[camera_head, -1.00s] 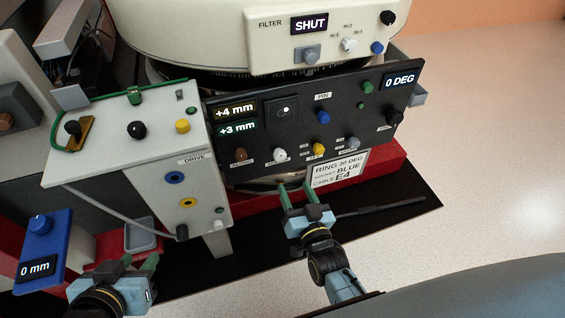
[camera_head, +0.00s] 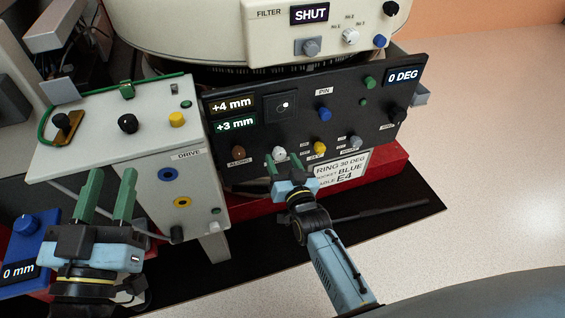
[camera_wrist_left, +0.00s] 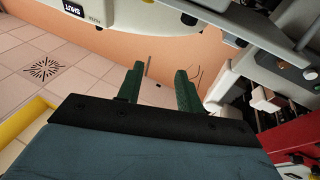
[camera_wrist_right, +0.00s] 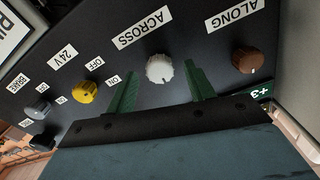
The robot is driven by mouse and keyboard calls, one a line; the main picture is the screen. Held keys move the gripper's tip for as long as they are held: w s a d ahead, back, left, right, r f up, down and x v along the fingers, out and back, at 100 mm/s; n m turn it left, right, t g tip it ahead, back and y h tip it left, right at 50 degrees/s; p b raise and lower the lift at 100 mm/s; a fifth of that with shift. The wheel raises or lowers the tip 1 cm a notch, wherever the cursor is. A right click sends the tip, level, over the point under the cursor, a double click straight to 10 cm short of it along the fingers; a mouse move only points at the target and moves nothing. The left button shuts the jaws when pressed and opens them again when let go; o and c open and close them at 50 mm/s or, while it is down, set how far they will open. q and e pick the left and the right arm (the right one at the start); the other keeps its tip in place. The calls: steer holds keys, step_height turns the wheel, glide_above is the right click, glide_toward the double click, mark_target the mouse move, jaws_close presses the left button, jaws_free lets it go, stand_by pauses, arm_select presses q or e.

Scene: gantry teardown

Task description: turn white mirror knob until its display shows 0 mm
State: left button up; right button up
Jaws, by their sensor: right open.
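The white mirror knob (camera_head: 279,152) sits on the black panel, and in the right wrist view it is the white knob (camera_wrist_right: 159,68) labelled ACROSS. My right gripper (camera_head: 283,162) is open in front of it. In the right wrist view its two green fingers are on either side of the knob with gaps showing; contact is not visible. My left gripper (camera_head: 111,178) is open and empty, before the grey drive box.
A brown knob (camera_wrist_right: 248,60) labelled ALONG is close beside the right gripper's finger. A yellow 24 V knob (camera_wrist_right: 88,92) is on the other side. The grey drive box (camera_head: 100,150) stands left. A blue box (camera_head: 20,245) reading 0 mm is near my left gripper.

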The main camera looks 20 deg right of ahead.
arm_select(q)
steer(key=shift+s+d+r+t, duration=0.15)
steer(key=shift+r+t, duration=0.25)
steer(key=shift+r, duration=0.2)
arm_select(e)
steer(key=shift+w, duration=0.35)
steer(key=shift+c, duration=0.3)
